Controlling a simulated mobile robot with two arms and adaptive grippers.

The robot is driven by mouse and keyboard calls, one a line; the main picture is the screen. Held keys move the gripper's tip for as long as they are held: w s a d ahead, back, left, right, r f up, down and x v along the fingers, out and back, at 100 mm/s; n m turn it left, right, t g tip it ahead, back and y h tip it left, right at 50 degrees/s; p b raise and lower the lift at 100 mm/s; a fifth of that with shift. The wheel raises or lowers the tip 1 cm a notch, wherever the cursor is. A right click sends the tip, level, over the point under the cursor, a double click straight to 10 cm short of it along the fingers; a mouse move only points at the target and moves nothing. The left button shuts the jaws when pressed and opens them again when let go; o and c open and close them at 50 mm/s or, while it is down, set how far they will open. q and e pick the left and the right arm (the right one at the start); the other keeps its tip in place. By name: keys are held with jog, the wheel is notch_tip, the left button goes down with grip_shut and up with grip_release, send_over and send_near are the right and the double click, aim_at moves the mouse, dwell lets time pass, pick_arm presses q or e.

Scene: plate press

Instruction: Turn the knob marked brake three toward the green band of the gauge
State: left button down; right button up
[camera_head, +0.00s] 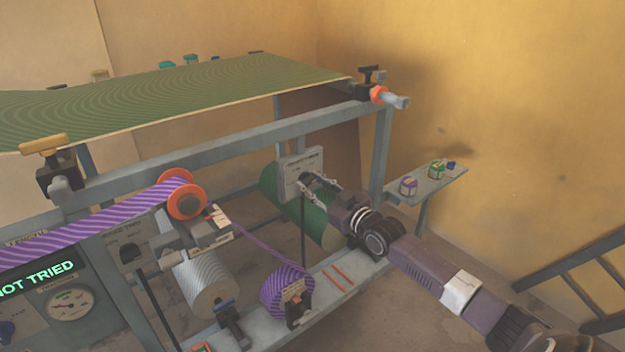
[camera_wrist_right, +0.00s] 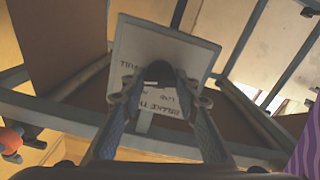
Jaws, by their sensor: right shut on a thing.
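The brake three plate (camera_head: 291,166) is a small pale panel on a post at the press, above a green roll (camera_head: 283,200). Its lettering shows upside down on the plate (camera_wrist_right: 143,45) in the right wrist view, partly covered by my fingers. My right gripper (camera_head: 309,184) reaches it from the right. In the wrist view its fingertips (camera_wrist_right: 160,82) are closed in on the dark knob at the middle of the plate. The knob is mostly hidden by the fingers, and its pointer cannot be read. The round gauge (camera_head: 69,304) is at the lower left; its green band is too small to place. My left gripper is not in view.
A display (camera_head: 38,276) reads "NOT TRIED". The brake two plate (camera_head: 126,246) stands left of a grey roll (camera_head: 207,284). Purple striped web runs over an orange-flanged roller (camera_head: 186,201). A side shelf (camera_head: 432,187) with small jars is right of my gripper. A dark ladder-like frame leans lower right.

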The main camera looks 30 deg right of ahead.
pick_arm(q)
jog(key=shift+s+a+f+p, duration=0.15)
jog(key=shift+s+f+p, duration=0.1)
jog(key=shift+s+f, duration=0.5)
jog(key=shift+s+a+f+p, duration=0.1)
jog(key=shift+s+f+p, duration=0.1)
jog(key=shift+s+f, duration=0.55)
pick_arm(e)
jog(key=shift+m, duration=1.4)
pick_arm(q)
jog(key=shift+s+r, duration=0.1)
pick_arm(e)
jog(key=o, duration=1.1)
jog(key=shift+o, duration=0.2)
jog(key=s, duration=1.2)
jog(key=shift+d, duration=0.45)
